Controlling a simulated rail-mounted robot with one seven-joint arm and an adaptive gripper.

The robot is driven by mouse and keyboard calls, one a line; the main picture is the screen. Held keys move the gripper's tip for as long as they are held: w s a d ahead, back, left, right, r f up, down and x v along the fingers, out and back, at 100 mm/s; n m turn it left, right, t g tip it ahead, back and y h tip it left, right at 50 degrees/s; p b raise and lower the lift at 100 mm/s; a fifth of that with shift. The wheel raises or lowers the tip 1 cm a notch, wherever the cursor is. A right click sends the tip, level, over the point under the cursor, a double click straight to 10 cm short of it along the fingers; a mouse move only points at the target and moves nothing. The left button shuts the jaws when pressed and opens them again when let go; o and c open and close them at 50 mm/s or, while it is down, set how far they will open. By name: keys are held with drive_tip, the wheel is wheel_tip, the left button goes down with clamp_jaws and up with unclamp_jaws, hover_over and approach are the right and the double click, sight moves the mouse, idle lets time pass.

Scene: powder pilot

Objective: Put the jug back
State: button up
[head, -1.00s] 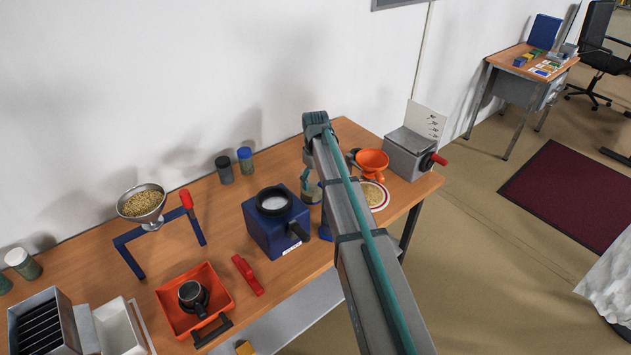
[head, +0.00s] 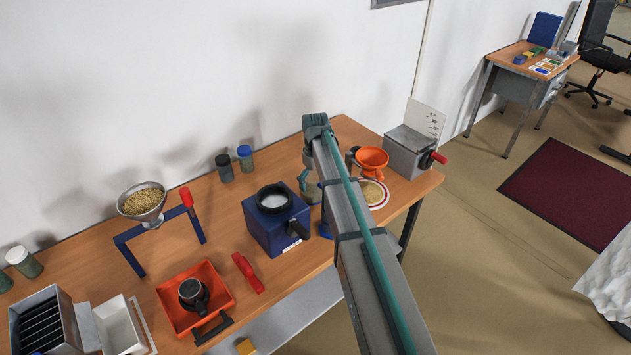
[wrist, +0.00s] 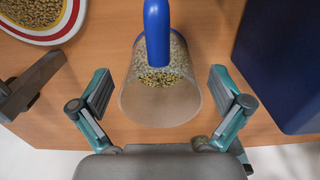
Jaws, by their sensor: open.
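The jug (wrist: 160,95) shows in the wrist view as a clear, cloudy-walled cup with a blue handle (wrist: 157,35) and some grain inside. It stands on the wooden table between the two fingers of my gripper (wrist: 161,90). My gripper is open, with a finger on each side of the jug and a visible gap to each wall. In the head view my arm covers most of the area around the gripper, and I cannot make out the jug clearly there.
A red-and-white-rimmed plate of grain (head: 383,201) lies right of my arm, near an orange funnel (head: 372,159) and a grey box with a red handle (head: 410,152). A blue machine (head: 272,232) stands left of my gripper; its blue side (wrist: 285,65) is close in the wrist view.

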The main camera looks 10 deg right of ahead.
wheel_tip(320, 180, up, 12)
drive_tip(key=b, duration=0.2)
drive_tip(key=shift+r, duration=0.15)
drive_tip(key=shift+d, duration=0.1)
idle(0.4)
